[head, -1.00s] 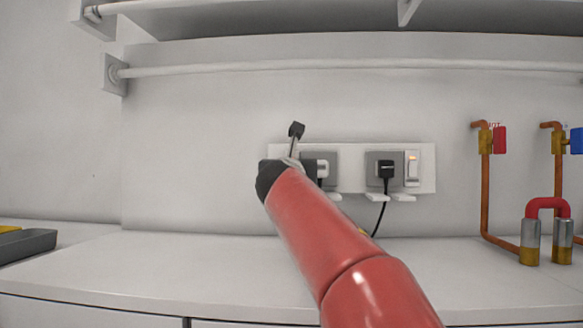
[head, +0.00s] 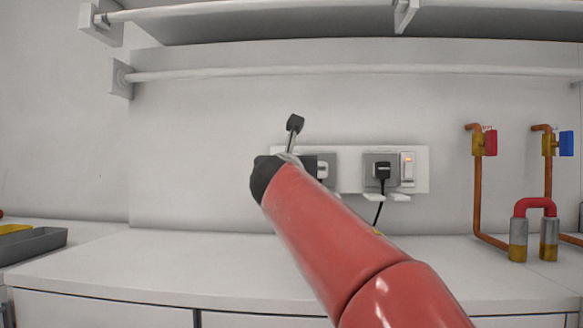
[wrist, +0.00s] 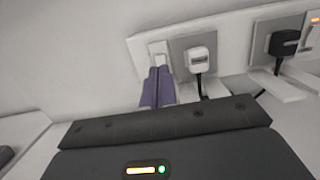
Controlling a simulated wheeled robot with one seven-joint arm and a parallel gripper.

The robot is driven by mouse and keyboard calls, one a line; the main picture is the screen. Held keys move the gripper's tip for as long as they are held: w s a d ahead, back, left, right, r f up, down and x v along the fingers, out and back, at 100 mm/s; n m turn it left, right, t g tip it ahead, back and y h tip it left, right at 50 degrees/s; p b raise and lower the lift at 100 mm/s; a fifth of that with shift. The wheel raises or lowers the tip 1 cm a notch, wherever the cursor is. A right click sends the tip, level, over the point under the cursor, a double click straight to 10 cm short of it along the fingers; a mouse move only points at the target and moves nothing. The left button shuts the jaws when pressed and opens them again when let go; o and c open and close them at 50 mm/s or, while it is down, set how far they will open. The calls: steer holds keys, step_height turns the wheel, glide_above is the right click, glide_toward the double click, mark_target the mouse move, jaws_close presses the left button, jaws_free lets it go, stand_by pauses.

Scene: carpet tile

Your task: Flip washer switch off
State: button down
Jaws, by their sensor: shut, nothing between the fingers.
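A white wall panel (head: 346,178) carries two sockets and switches. In the wrist view, one white rocker switch (wrist: 158,49) sits at the panel's left end, with no lit lamp visible on it. A second switch (head: 408,168) at the right end shows an orange light. I cannot read any label telling which is the washer's. My gripper (wrist: 158,70) has its purple fingers shut and empty, their tips at the lower part of the left switch; I cannot tell whether they touch. In the head view, my red arm hides the fingers and the left switch.
A white plug (wrist: 200,60) and a black plug (head: 382,172) with cables fill the sockets, close right of my fingers. Small white ledges jut out below them. Pipes with a red tap (head: 490,143) and a blue tap (head: 566,143) stand right. The counter (head: 150,270) is mostly clear.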

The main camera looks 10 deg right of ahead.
steer(key=v, duration=0.6)
steer(key=shift+s+r, duration=0.25)
steer(key=shift+r, duration=0.55)
steer(key=shift+a, duration=0.15)
